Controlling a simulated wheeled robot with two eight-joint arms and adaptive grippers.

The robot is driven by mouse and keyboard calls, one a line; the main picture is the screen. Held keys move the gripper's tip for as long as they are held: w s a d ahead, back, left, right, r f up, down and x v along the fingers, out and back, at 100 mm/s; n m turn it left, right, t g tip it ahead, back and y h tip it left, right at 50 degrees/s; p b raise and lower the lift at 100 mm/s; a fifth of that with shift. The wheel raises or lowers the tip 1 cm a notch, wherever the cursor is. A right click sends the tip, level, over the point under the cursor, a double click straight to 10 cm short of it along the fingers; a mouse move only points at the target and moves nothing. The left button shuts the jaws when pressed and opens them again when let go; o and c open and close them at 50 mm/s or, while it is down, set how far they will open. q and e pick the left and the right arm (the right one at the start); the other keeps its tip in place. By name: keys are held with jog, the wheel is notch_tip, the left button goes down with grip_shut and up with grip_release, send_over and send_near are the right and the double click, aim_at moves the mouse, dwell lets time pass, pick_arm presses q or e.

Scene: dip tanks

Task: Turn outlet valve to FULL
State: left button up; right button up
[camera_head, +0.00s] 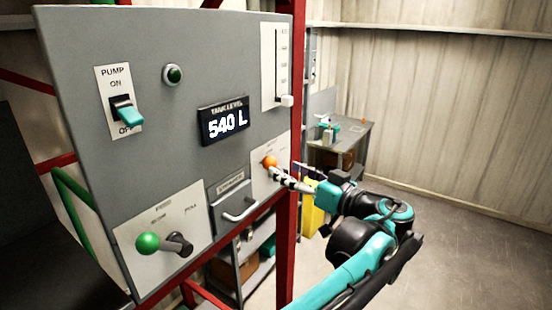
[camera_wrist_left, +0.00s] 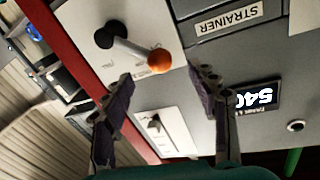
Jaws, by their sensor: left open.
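The gauge panel (camera_head: 175,75) carries two lever valves; I cannot read which is labelled outlet. One has an orange ball (camera_head: 269,162) at the panel's lower right. In the left wrist view its orange ball (camera_wrist_left: 160,61) ends a metal lever from a black hub (camera_wrist_left: 110,36). The other valve has a green ball (camera_head: 147,242) left of its dark hub (camera_head: 178,243). My left gripper (camera_head: 283,176) is open at the orange-ball valve. In the wrist view its fingers (camera_wrist_left: 163,85) are apart, with the ball showing between and beyond their tips. My right gripper is not in view.
A strainer drawer (camera_head: 230,203) with a protruding handle sits between the valves. The pump switch (camera_head: 127,109), green lamp (camera_head: 173,75), a display (camera_head: 224,122) reading 540 L and a slider (camera_head: 287,100) are above. A red post (camera_head: 286,240) stands beside my arm. A bench (camera_head: 345,142) stands behind.

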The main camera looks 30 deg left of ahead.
aim_at(276, 166)
pick_arm(q)
jog(key=x, duration=0.5)
jog(key=shift+w+p, duration=0.2)
jog(key=shift+p, duration=0.2)
jog(key=shift+s, duration=0.1)
jog(key=shift+f, duration=0.1)
grip_shut()
